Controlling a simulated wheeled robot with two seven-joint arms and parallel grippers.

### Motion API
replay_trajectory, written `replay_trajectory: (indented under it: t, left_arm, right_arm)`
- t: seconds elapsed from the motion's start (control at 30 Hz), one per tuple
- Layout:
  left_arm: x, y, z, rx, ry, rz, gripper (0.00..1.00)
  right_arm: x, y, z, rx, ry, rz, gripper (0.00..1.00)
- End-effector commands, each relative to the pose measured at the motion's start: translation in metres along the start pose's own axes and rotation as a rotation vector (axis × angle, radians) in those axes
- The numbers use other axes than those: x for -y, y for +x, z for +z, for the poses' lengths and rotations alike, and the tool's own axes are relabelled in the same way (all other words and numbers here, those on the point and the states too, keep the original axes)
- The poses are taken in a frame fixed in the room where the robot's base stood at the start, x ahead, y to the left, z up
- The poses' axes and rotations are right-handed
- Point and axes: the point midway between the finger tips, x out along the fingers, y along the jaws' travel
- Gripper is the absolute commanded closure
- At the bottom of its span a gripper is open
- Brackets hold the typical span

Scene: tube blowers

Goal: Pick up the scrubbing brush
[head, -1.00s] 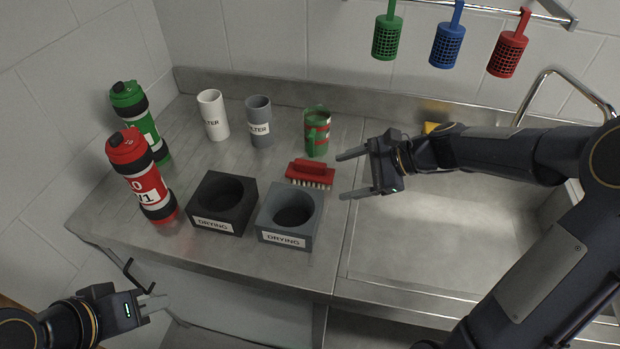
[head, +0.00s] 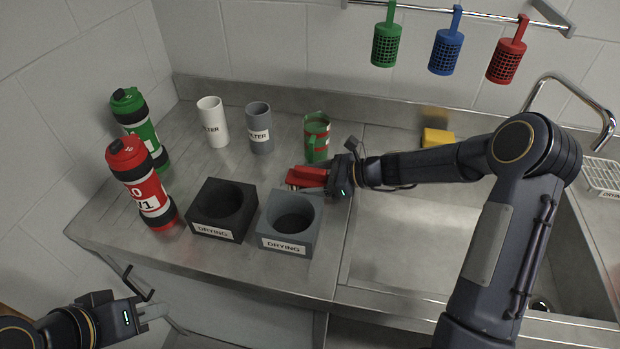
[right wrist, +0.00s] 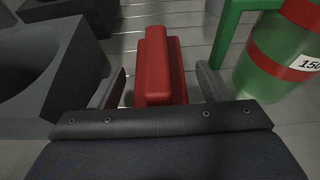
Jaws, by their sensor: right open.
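The red scrubbing brush (head: 306,176) lies on the steel counter, behind the grey drying block and in front of the green-and-red mug. Its right end is hidden by my right gripper (head: 335,178) in the head view. In the right wrist view the brush's red handle (right wrist: 160,68) lies between the two fingers of my right gripper (right wrist: 163,90). The fingers are open, with a gap on each side of the brush. My left gripper (head: 152,308) is at the lower left, in front of the counter and far from the brush; its jaw gap is unclear.
The black drying block (head: 222,236) and grey drying block (head: 283,247) stand close in front. The mug (head: 316,138) stands just behind the brush. White (head: 213,122) and grey (head: 259,128) filter cups and two bottles (head: 145,185) stand left. A yellow sponge (head: 438,137) is behind the sink.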

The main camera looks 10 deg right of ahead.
Motion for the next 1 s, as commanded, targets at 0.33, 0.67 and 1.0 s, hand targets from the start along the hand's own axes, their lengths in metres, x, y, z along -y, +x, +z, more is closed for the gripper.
replay_trajectory:
  t: [0.33,0.67,1.0]
  left_arm:
    - [0.000,0.000,0.000,0.000,0.000,0.000,0.76]
    - [0.000,0.000,0.000,0.000,0.000,0.000,0.76]
    - [0.000,0.000,0.000,0.000,0.000,0.000,0.76]
  right_arm:
    - [0.000,0.002,0.000,-0.001,0.000,-0.001,0.41]
    - [0.000,0.002,0.000,0.000,-0.001,-0.001,0.79]
    - [0.000,-0.004,0.015,0.001,-0.006,-0.001,0.79]
